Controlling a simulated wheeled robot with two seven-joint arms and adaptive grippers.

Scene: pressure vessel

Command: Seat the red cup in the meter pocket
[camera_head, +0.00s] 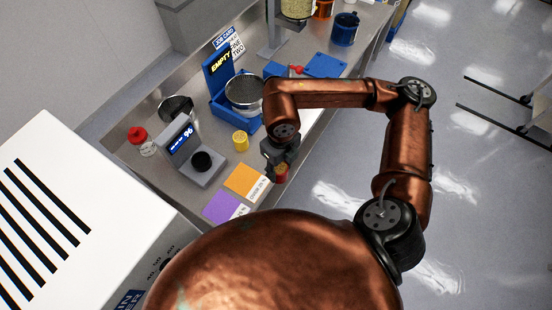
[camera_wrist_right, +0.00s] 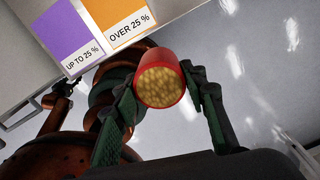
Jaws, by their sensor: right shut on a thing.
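The red cup (camera_head: 281,174) is held in my right gripper (camera_head: 280,164), beside the orange card near the table's front edge. In the right wrist view, the cup (camera_wrist_right: 164,60) shows its open mouth, full of yellowish grains, between the two fingers of the right gripper (camera_wrist_right: 165,95). The grey meter (camera_head: 190,158) stands to the left on the table, with a lit blue display reading 96. Its round black pocket (camera_head: 202,161) shows on its top and looks empty. The cup is apart from the meter. My left gripper is not in view.
A yellow cup (camera_head: 240,141) stands behind.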

